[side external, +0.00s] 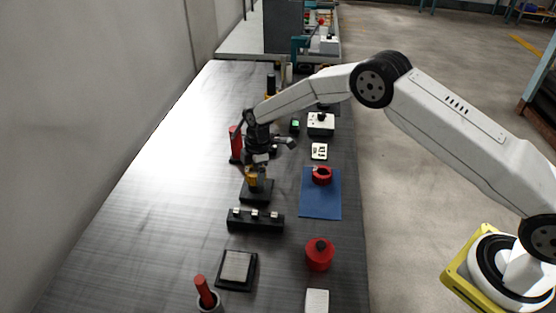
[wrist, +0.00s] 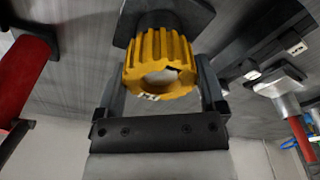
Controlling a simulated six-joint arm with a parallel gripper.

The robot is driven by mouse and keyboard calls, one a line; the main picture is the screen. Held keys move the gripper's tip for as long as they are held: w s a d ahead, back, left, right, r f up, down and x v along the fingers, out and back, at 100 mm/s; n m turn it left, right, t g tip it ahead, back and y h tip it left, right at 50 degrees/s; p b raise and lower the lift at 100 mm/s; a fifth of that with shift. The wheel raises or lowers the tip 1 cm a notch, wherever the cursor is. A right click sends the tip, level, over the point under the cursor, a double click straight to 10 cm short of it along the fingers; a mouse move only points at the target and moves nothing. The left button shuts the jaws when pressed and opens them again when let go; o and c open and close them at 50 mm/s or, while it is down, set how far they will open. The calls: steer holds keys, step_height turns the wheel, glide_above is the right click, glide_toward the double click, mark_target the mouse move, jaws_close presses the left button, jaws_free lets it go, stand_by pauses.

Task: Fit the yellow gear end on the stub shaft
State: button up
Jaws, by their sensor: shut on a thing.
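The yellow gear end (wrist: 160,62) is ribbed, with a round opening facing the wrist camera. My gripper (wrist: 162,82) is shut on it, one finger on each side. In the side view the gear end (side external: 251,177) is below my gripper (side external: 255,167), over a dark square base (side external: 257,194). In the wrist view a dark round part, perhaps the stub shaft (wrist: 156,20), shows between the gear end and the dark base (wrist: 196,14). The gear end hides most of it, so I cannot tell whether the gear end is around it or just above it.
A black block with silver pegs (side external: 255,222) stands just in front of the base. A red cylinder (side external: 236,143) stands behind left. A blue mat (side external: 320,204) with a red ring (side external: 322,175) lies to the right. A red pot (side external: 320,256) is at the front right. The table's left side is clear.

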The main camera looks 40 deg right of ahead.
steer(key=shift+f, duration=0.35)
steer(key=o, duration=1.3)
steer(key=shift+o, duration=0.2)
steer(key=shift+d+r, duration=0.25)
steer(key=shift+r, duration=1.7)
steer(key=shift+d+r, duration=0.2)
steer(key=shift+r, duration=1.75)
steer(key=shift+s, duration=0.1)
steer(key=s+d+r+m+t, duration=0.1)
steer(key=s+d+r+m, duration=0.25)
steer(key=s, duration=0.25)
steer(key=s+d+r+m, duration=0.3)
steer(key=s+r+m, duration=0.1)
steer(key=s+m, duration=0.15)
steer(key=s+d+m, duration=0.2)
steer(key=s+m, duration=0.1)
steer(key=s, duration=0.6)
steer(key=s+d+m+t+h, duration=0.1)
steer(key=s+d+m, duration=0.1)
steer(key=s, duration=0.7)
steer(key=shift+s+r+m, duration=0.25)
steer(key=shift+m, duration=0.65)
